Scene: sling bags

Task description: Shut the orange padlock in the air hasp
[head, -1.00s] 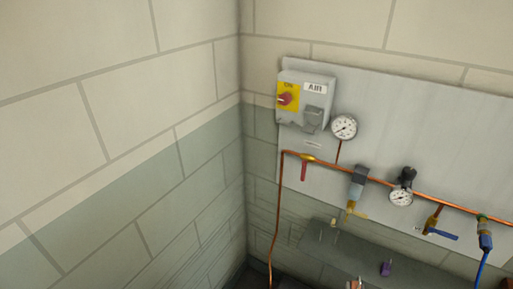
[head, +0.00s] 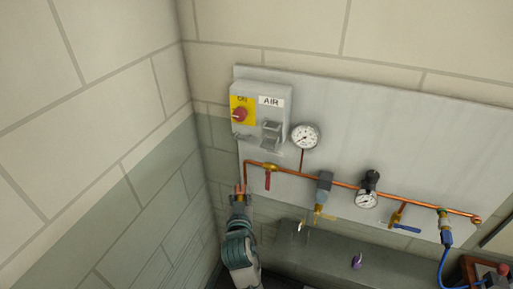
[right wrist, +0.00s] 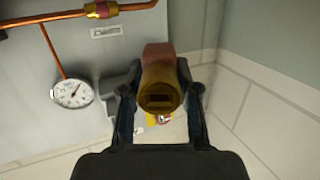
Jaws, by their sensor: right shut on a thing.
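The orange padlock (right wrist: 160,58) is between the fingers of my right gripper (right wrist: 158,98). In the right wrist view its brass end with a dark keyway faces the camera; its shackle is hidden. In the head view, a small orange patch (head: 240,188) shows at the tip of my right gripper (head: 240,194), below and left of the AIR box. The grey AIR box (head: 252,88) has a yellow plate with a red knob (head: 239,114) and a grey hasp-like bracket (head: 271,131) at its lower right. The padlock is apart from it. My left gripper is out of view.
A grey shelf (head: 330,250) below carries a purple padlock (head: 356,261). A block wall closes the left side.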

